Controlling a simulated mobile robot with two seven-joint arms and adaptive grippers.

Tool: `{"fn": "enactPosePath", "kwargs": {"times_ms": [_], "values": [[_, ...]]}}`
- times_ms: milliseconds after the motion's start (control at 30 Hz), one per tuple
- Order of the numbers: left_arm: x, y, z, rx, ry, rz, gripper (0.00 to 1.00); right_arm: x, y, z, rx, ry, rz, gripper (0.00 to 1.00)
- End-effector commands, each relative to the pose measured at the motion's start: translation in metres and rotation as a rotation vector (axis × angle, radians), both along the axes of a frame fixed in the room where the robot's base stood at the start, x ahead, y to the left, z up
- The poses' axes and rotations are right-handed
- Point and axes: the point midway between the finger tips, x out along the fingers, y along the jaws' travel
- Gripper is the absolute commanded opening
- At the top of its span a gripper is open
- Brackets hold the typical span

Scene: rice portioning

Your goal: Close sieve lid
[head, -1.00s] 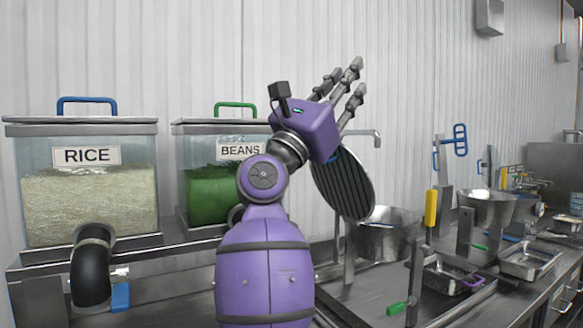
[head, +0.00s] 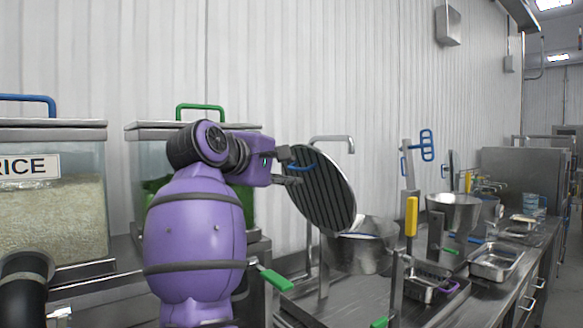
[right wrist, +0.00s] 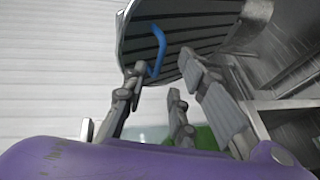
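The sieve lid (head: 325,190) is a dark, ribbed round disc. It stands tilted up above the steel sieve pot (head: 362,252), its ribbed face with a blue handle (head: 301,167) turned toward me. My right gripper (head: 287,166) is close to the lid's left edge, at the blue handle. The right wrist view shows its fingers (right wrist: 160,75) spread, with the blue handle (right wrist: 158,50) near the left fingertip and between the finger lines. I cannot tell whether a finger touches the handle. My left gripper is not in view.
A rice bin (head: 50,215) and a green-handled beans bin (head: 150,160) stand at the left, the latter partly behind my arm. A yellow-handled tool (head: 411,218), steel trays (head: 495,262) and another pot (head: 453,212) stand to the right along the counter. A green-handled lever (head: 271,277) is below my gripper.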

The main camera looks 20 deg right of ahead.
Motion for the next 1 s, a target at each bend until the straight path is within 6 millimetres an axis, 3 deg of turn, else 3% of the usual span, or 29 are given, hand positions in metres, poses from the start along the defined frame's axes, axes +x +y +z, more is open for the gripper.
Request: {"fn": "enactPosePath", "kwargs": {"times_ms": [200,600,800,1000], "values": [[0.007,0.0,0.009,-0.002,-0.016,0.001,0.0,0.02,-0.023,-0.003,-0.004,-0.002,-0.001,0.26],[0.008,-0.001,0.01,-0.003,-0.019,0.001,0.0,0.028,-0.03,-0.007,-0.002,-0.001,0.001,0.26],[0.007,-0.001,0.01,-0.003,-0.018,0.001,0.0,0.028,-0.03,-0.007,-0.002,-0.001,0.001,0.01],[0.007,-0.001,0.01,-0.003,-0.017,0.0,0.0,0.027,-0.03,-0.007,-0.003,-0.001,0.001,0.0]]}}
